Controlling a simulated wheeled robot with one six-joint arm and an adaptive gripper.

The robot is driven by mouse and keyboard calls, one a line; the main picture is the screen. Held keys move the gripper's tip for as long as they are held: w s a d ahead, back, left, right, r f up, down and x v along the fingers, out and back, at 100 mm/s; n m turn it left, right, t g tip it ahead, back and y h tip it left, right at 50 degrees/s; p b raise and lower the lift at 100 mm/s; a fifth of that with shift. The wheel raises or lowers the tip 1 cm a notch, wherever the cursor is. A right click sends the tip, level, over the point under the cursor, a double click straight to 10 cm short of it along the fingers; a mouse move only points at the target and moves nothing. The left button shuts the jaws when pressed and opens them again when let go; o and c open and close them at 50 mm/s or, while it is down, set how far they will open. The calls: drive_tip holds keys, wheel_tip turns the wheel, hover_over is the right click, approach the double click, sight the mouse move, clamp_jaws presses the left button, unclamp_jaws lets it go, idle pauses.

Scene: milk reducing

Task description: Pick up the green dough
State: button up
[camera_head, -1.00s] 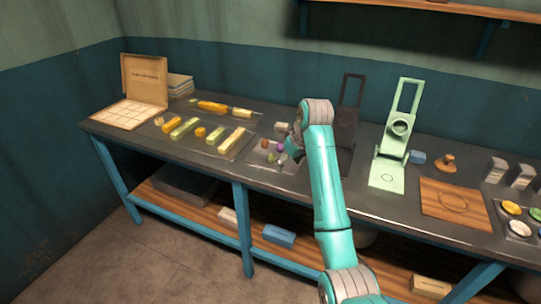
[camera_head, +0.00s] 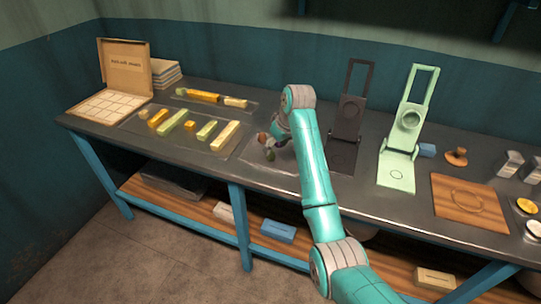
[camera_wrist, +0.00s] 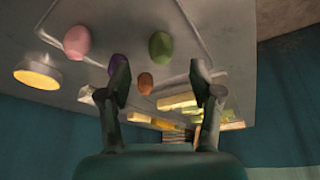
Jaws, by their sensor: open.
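The green dough (camera_wrist: 160,46) is a smooth rounded lump on the tray (camera_wrist: 195,25) in the wrist view. It lies beyond my gripper's fingertips, roughly in line with the gap between them, and is not touched. In the head view the green dough (camera_head: 270,155) shows small, just below my gripper (camera_head: 276,132). In the wrist view my gripper (camera_wrist: 160,70) is open and empty. A pink lump (camera_wrist: 77,42), a purple lump (camera_wrist: 117,63) partly behind the left finger, and an orange-brown lump (camera_wrist: 145,83) lie near the green dough.
A round tin with yellow content (camera_wrist: 38,75) sits left in the wrist view. In the head view, bars on a tray (camera_head: 215,153) lie left. A dark press (camera_head: 346,125) and a pale green press (camera_head: 397,172) stand right, beside a wooden board (camera_head: 445,212).

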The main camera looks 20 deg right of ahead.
sight(271, 156)
drive_tip(key=shift+x, duration=2.85)
drive_tip(key=shift+s, duration=0.1)
drive_tip(key=c, duration=1)
